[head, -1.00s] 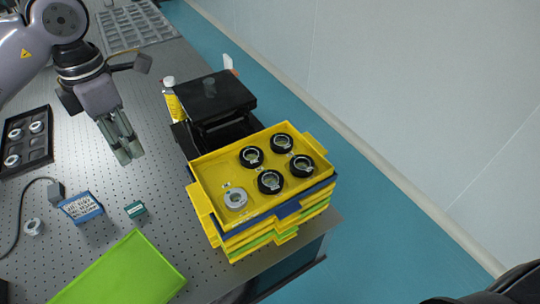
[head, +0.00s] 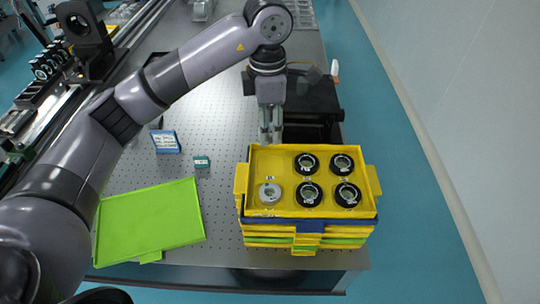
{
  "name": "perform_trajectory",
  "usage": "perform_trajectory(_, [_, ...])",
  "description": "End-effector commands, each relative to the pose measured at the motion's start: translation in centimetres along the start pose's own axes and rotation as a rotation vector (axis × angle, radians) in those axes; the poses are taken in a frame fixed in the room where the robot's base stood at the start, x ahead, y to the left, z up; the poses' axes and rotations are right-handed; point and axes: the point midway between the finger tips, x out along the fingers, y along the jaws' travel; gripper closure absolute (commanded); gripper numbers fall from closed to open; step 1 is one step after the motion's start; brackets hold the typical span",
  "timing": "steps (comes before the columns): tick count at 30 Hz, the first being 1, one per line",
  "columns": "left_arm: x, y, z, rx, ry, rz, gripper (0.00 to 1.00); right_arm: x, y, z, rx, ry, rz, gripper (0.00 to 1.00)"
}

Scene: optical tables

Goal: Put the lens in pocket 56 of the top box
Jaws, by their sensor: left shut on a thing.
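The top box (head: 258,215) is a yellow open tray on a stack of boxes, right of the picture's middle. It holds black-ringed lenses (head: 307,163) and one silver-ringed piece (head: 269,193) at its front left. The back-left spot of the box looks empty. Pocket numbers are too small to read. My left gripper (head: 270,136) points down at the box's back-left edge, close to that empty spot. Its fingers are together on a thing, apparently the lens, which is hidden between them. I cannot tell if the gripper touches the box. My right gripper is not in view.
A black device (head: 312,95) stands right behind the box. A green lid (head: 150,218) lies at the front left, with a blue-and-white box (head: 166,141) and a small teal box (head: 201,161) behind it. Rail-mounted optics (head: 85,40) stand at far left.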

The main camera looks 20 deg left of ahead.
Motion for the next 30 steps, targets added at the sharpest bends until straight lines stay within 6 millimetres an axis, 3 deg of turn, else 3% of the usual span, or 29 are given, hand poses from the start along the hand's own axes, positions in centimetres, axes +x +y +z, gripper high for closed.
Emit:
perform_trajectory(6, [4.6,-0.1,-0.1,-0.001,0.002,-0.003,0.88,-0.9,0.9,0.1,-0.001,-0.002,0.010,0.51])
perform_trajectory(14, [6.7,0.0,0.0,-0.001,0.001,-0.001,0.88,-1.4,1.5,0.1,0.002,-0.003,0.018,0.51])
perform_trajectory(21, [10.0,-0.1,0.0,-0.001,0.001,-0.003,0.88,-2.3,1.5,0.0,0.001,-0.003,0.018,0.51])
perform_trajectory(30, [10.6,0.0,0.0,0.000,-0.001,0.001,0.88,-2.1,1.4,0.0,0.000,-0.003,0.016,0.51])
